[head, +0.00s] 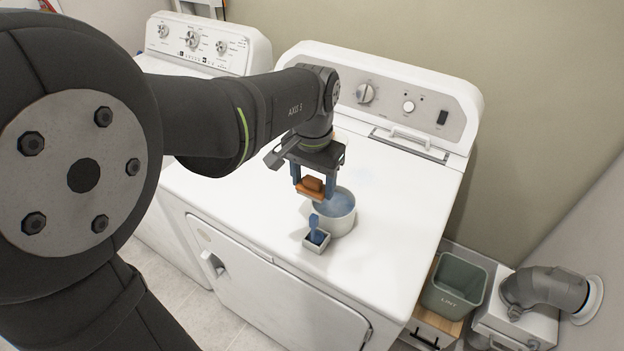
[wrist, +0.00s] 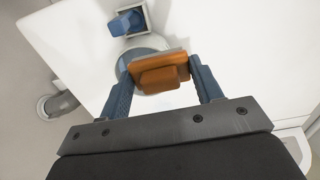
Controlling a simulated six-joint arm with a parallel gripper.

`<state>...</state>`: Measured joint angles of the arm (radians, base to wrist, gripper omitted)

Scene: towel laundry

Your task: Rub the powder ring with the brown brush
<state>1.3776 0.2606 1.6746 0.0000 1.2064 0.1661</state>
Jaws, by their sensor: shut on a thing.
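My gripper (head: 312,184) is shut on the brown brush (head: 310,189), with one blue finger at each end of it. The brush is an orange-brown block and also shows between the fingers in the wrist view (wrist: 160,72). It is held above the dryer top, over the left rim of a round white tub (head: 341,222) with blue contents. The brush hides part of the tub in both views. I cannot make out a powder ring for certain in either view.
A small square holder (head: 316,244) with a blue-handled tool (head: 314,226) stands against the front of the tub. The white dryer top (head: 400,190) is otherwise clear. A grey-green lint bin (head: 454,286) and a grey duct elbow (head: 545,289) are low at the right.

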